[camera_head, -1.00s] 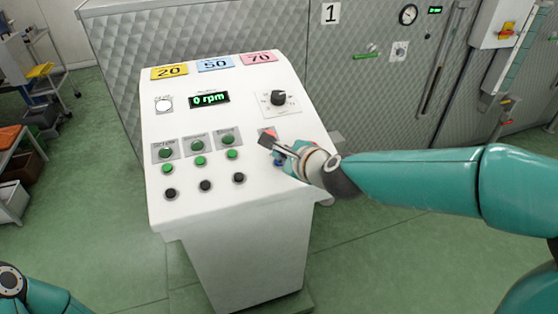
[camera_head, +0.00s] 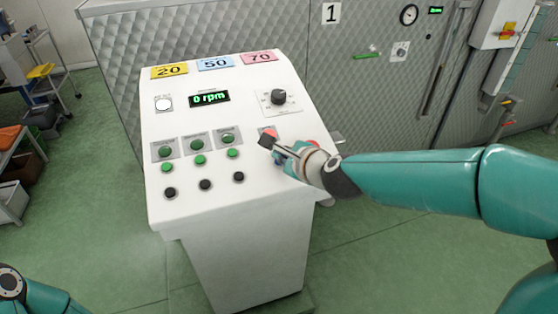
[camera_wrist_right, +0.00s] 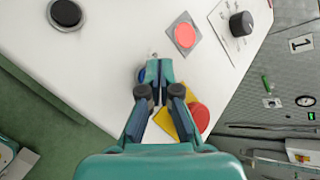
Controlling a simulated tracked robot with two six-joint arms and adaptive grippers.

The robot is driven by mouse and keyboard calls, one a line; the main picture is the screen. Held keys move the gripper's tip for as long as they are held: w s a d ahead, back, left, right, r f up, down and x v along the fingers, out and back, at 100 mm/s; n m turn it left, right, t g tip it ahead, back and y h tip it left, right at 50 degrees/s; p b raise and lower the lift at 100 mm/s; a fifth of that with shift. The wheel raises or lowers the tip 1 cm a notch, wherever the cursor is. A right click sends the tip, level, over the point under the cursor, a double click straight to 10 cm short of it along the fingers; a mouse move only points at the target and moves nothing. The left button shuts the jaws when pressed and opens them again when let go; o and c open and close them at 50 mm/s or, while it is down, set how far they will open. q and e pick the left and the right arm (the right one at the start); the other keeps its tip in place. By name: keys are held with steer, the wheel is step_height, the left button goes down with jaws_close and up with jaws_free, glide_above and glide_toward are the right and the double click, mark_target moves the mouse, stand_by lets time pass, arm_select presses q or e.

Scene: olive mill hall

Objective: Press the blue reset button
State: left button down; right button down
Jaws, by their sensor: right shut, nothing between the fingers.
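The blue button (camera_wrist_right: 141,75) shows as a small blue patch in the right wrist view, mostly hidden beside and behind my fingertips. A bit of it also shows in the head view (camera_head: 279,159), just under the gripper on the right side of the white console (camera_head: 240,215). My right gripper (camera_head: 271,147) is shut and empty, low over the panel at the button. In the right wrist view its fingertips (camera_wrist_right: 158,66) lie together next to the blue patch. I cannot tell whether they touch it. Only a piece of my left arm shows at the lower left.
Beside the gripper are a lit red square-plated button (camera_wrist_right: 185,35) and a red mushroom button (camera_wrist_right: 200,116) on yellow. A black knob (camera_head: 278,97) sits above. Green and black buttons fill the panel's left. The display (camera_head: 209,98) reads 0 rpm.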

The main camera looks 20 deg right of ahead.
steer(key=shift+f+b, duration=0.4)
stand_by(0.4)
stand_by(0.4)
steer(key=shift+s+r+p, duration=0.15)
steer(key=shift+r+p, duration=0.55)
steer(key=shift+r, duration=0.1)
steer(key=r+p, duration=0.2)
steer(key=s+r+p, duration=0.1)
steer(key=r+p, duration=0.1)
steer(key=shift+s+r, duration=0.2)
steer(key=shift+r, duration=0.2)
stand_by(0.4)
